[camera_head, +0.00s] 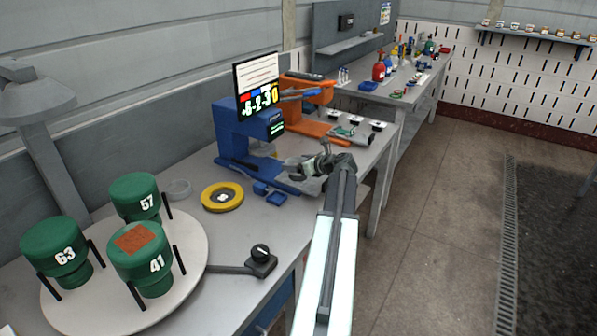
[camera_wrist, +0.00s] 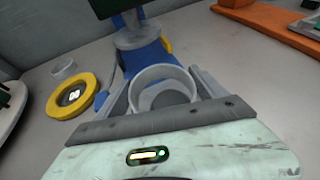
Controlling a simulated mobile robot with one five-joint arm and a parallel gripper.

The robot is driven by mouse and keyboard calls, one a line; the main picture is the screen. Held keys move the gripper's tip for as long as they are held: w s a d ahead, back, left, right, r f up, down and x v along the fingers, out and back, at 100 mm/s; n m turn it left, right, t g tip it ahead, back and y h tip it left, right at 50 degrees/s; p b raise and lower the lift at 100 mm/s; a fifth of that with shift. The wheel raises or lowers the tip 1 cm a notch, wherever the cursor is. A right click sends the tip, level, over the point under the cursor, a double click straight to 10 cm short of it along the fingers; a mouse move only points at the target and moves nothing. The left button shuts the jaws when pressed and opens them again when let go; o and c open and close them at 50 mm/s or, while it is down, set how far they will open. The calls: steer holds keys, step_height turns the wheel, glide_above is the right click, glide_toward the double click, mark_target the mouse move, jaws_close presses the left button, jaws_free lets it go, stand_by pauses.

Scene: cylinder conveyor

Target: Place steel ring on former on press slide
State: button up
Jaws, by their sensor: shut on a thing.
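The steel ring (camera_wrist: 160,74) is a short grey open ring between the two fingers of my gripper (camera_wrist: 162,88) in the wrist view. My gripper is shut on it. In the head view my gripper (camera_head: 308,168) is in front of the blue press (camera_head: 235,135), over its low blue slide part (camera_head: 285,182); the ring is hard to make out there. A grey round face (camera_wrist: 176,97) shows through the ring. I cannot tell whether this is the former or whether the ring touches it. The blue press (camera_wrist: 150,54) stands straight ahead in the wrist view.
A yellow ring-shaped fixture (camera_head: 222,196) and another pale grey ring (camera_head: 178,188) lie left of the press. A round turntable (camera_head: 190,262) with green numbered cylinders is at front left. An orange press (camera_head: 310,120) stands behind.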

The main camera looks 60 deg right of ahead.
steer(key=shift+w+d, duration=0.1)
steer(key=shift+d, duration=0.1)
step_height(320, 180, down, 4)
steer(key=b, duration=0.4)
steer(key=shift+w+d, duration=0.1)
steer(key=shift+d, duration=0.05)
steer(key=shift+r, duration=0.25)
steer(key=shift+f, duration=0.2)
steer(key=o, duration=1.5)
steer(key=shift+c, duration=0.2)
steer(key=shift+r+p, duration=0.35)
steer(key=p+v, duration=0.4)
steer(key=v, duration=0.8)
